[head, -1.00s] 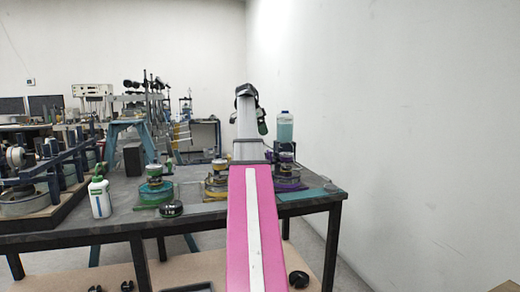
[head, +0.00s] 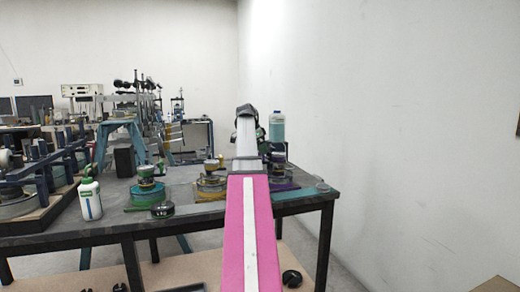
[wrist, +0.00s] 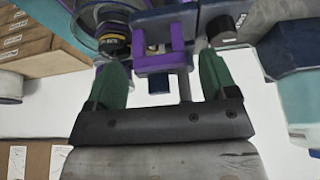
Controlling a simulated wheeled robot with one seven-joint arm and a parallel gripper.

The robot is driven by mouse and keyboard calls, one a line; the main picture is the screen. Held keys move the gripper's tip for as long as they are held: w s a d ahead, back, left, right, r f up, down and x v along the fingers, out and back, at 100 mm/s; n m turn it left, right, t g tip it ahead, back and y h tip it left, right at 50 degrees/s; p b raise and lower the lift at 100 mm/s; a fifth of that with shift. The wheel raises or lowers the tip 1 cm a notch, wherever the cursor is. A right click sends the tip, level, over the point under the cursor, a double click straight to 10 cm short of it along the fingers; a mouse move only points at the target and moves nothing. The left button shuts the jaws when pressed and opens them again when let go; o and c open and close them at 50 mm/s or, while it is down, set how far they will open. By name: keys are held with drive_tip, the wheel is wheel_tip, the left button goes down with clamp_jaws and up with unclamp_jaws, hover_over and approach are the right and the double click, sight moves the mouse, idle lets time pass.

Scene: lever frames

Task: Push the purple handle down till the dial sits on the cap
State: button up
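The purple handle (wrist: 160,60) is in the middle of the wrist view, a blocky purple frame with dark blue parts. My gripper (wrist: 161,60) has two green fingers spread wide apart, one on each side of the purple part, with visible gaps. A black and yellow round piece (wrist: 114,40) with small print is beside the left finger; I cannot tell whether it is the dial or the cap. In the head view the purple lever frame (head: 283,187) is at the table's right, largely hidden behind my arm.
A teal bottle (head: 277,127) stands behind my arm. A yellow-based frame (head: 211,187) and a green-based frame (head: 148,188) stand to the left, with a black disc (head: 162,210) and a white bottle (head: 90,200). The wall is at the right.

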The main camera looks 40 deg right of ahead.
drive_tip(key=c, duration=1.1)
drive_tip(key=shift+f, duration=0.7)
drive_tip(key=o, duration=1.3)
drive_tip(key=v, duration=1)
drive_tip(key=shift+a+r, duration=0.15)
drive_tip(key=shift+r, duration=0.2)
